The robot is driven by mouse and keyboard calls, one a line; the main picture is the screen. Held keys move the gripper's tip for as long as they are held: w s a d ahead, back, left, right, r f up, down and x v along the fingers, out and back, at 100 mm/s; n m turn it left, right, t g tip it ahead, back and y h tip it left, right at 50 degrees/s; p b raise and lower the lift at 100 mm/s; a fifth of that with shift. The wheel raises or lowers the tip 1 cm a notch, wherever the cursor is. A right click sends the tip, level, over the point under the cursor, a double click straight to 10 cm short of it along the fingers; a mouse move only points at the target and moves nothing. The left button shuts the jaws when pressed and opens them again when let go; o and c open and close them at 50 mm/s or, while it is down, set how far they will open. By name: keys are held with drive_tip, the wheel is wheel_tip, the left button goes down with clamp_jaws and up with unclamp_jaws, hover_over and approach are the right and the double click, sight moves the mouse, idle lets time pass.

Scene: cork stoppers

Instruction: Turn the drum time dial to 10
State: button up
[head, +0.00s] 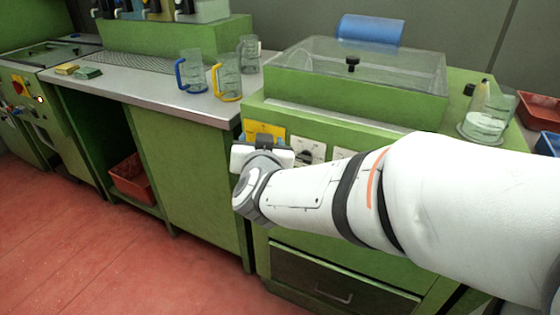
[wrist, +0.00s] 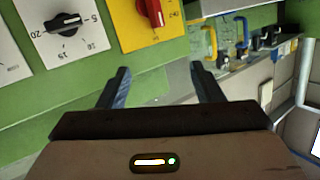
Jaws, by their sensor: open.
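A dial with a black knob on a white numbered plate (wrist: 65,22) is at the upper left of the wrist view. I can make out 20, 15 and 5 around it, but not surely which number the knob points to. The task's name for it is not legible. A white plate with a dark knob (head: 309,151) shows on the green machine front in the head view, just right of my gripper (head: 262,138). In the wrist view my gripper (wrist: 160,68) is open with nothing between its fingers. The dial lies outside the fingers, beyond the left one.
Another white plate (wrist: 10,58) is at the left edge. The green machine (head: 420,108) has a clear lid (head: 400,70). Glass mugs (head: 228,78) stand on the counter at left.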

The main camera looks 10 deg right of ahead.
sight(302, 159)
drive_tip(key=s+d+f+m+g+h+b, duration=0.1)
drive_tip(key=s+d+f+m+h+b, duration=0.35)
drive_tip(key=f+h+b, duration=0.35)
drive_tip(key=shift+h, duration=0.5)
drive_tip(key=b+x, duration=0.1)
drive_tip(key=x, duration=0.5)
drive_tip(key=shift+w+d+f, duration=0.1)
drive_tip(key=shift+f, duration=0.05)
drive_tip(key=shift+b+x, duration=0.35)
drive_tip(key=shift+x, duration=0.45)
drive_tip(key=c, duration=0.9)
drive_tip(key=shift+a, duration=0.25)
drive_tip(key=shift+c, duration=0.5)
drive_tip(key=shift+d, duration=0.15)
